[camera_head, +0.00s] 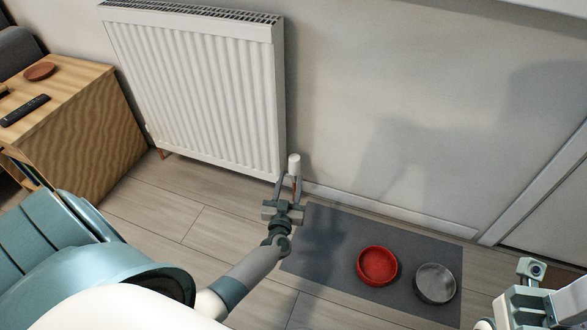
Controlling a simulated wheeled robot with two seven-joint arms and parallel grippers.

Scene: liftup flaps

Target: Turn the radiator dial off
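The white radiator (195,85) is mounted on the wall at the upper left. Its dial (294,163) is a small white upright cylinder by the radiator's lower right corner, with a copper-coloured pipe below it. My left gripper (291,177) points at the dial from the front, its two fingers apart. The fingertips appear just below or in front of the dial; I cannot tell whether they touch it. The dial's top shows above the fingers. My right gripper (531,268) is at the lower right, far from the dial, and its fingers are not clear.
A grey mat (325,240) lies on the floor right of my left gripper, with a red bowl (377,266) and a grey metal bowl (435,283) on it. A wooden cabinet (85,135) stands left of the radiator, bearing a brown dish (39,71) and a black remote (25,110).

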